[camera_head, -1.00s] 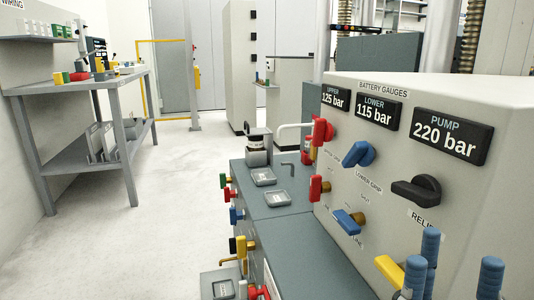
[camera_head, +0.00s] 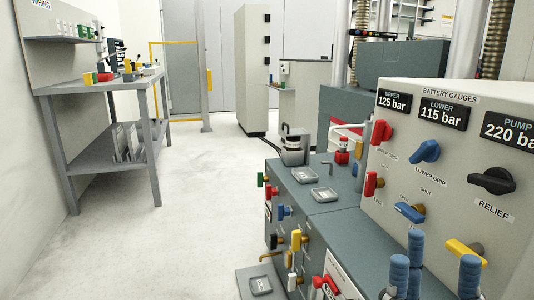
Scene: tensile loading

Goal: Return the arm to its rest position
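My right gripper (camera_head: 437,268) is at the bottom right of the head view, in front of the gauge panel (camera_head: 450,185). Its blue ribbed fingers point up and stand apart with nothing between them, so it is open and empty. It looks clear of the panel's knobs and levers, though the exact gap cannot be told. The rest of the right arm is below the picture. My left gripper and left arm are not in view.
The panel carries a blue knob (camera_head: 425,152), a black relief knob (camera_head: 492,180) and a yellow lever (camera_head: 465,251). A grey bench (camera_head: 338,227) with trays and coloured valves stands left of it. A work table (camera_head: 95,86) is at far left. The floor between is clear.

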